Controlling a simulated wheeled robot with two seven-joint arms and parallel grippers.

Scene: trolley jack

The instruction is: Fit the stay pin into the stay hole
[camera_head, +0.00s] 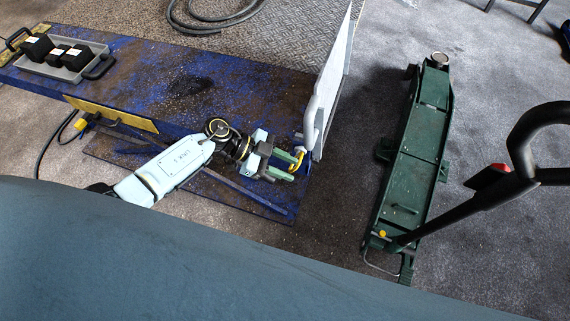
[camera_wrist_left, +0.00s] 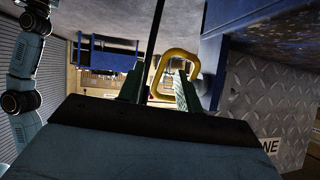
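A yellow loop (camera_head: 299,160), which looks like the stay pin's handle, is at the right end of the blue platform, just below the white upright plate (camera_head: 335,85). My left gripper (camera_head: 286,165) is beside it, with its two green fingers apart. In the left wrist view the yellow loop (camera_wrist_left: 181,54) stands at the fingertips of the gripper (camera_wrist_left: 160,88). One side of the loop shows in the gap and the other side outside the right finger. I cannot tell whether the fingers touch it. The pin's shaft and the stay hole cannot be made out. My right gripper is out of view.
The blue platform (camera_head: 190,88) carries a grey tray (camera_head: 75,68) with black blocks at its far left. A green trolley jack (camera_head: 412,165) with a black handle (camera_head: 470,208) stands on the floor at the right. Bare floor lies between platform and jack.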

